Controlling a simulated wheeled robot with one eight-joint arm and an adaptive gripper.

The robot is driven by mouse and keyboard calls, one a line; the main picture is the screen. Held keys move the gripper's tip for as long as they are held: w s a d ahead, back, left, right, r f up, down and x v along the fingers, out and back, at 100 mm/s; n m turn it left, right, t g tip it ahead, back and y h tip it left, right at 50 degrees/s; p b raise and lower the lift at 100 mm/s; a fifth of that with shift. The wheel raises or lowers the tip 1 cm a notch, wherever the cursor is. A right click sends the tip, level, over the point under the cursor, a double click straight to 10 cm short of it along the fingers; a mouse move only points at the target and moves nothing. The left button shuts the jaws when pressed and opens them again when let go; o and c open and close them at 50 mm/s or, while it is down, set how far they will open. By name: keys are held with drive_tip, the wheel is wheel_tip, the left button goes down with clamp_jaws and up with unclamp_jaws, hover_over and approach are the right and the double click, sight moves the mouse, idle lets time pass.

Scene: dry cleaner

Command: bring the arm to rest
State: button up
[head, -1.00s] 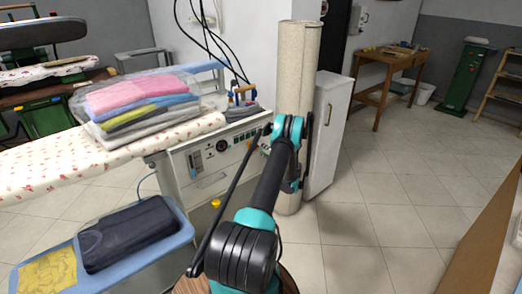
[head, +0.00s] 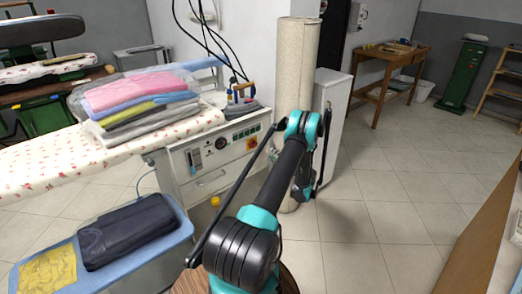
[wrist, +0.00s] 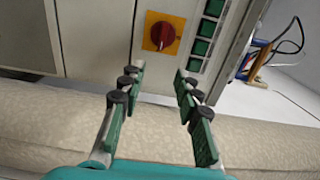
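My arm reaches forward from the bottom middle of the head view, bends at a teal joint and hangs down in front of the rolled beige carpet (head: 296,60). My gripper (wrist: 160,78) shows clearly in the wrist view, with its two green-padded fingers spread apart and nothing between them. Beyond the fingertips is the ironing station's panel with a red knob on a yellow plate (wrist: 163,34). The beige carpet (wrist: 55,115) lies across the wrist view behind the fingers. In the head view the fingers cannot be made out.
The ironing station's panel (head: 208,160) stands left of my arm. Folded clothes (head: 135,95) lie on its flowered board. A blue tray (head: 165,262) with a dark folded garment (head: 128,232) is at lower left. A white cabinet (head: 336,100) stands behind the arm. Open tiled floor (head: 385,200) lies right.

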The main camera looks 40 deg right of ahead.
drive_tip(key=w+a+r+n+g+y, duration=0.2)
drive_tip(key=w+a+r, duration=0.25)
drive_tip(key=a, duration=0.25)
drive_tip(key=w+a+r+n+g+y, duration=0.1)
drive_tip(key=w+a+r+n+g, duration=0.1)
drive_tip(key=w+a+r, duration=0.45)
drive_tip(key=s+a+r+n+g, duration=0.1)
drive_tip(key=s+a+r+g, duration=0.1)
drive_tip(key=a, duration=0.5)
drive_tip(key=s+a+r+n+g, duration=0.1)
drive_tip(key=s+a+r+n, duration=0.15)
drive_tip(key=a, duration=0.45)
drive_tip(key=s+a+r+n+g, duration=0.1)
drive_tip(key=a+r+g, duration=0.1)
drive_tip(key=a, duration=0.6)
drive_tip(key=s+a+r+n+g, duration=0.2)
drive_tip(key=s+a, duration=0.5)
drive_tip(key=s+a+r+n+g, duration=0.1)
drive_tip(key=s+a+r+n, duration=0.1)
drive_tip(key=s+a, duration=0.5)
drive_tip(key=s+a+f+n+g+h, duration=0.1)
drive_tip(key=s+a+n+h, duration=0.1)
drive_tip(key=s, duration=0.7)
drive_tip(key=s+a+f+n+h, duration=0.2)
drive_tip(key=s, duration=0.8)
drive_tip(key=shift+s+a+n+g, duration=0.2)
drive_tip(key=shift+a+n+g, duration=0.1)
drive_tip(key=shift+n+g, duration=0.1)
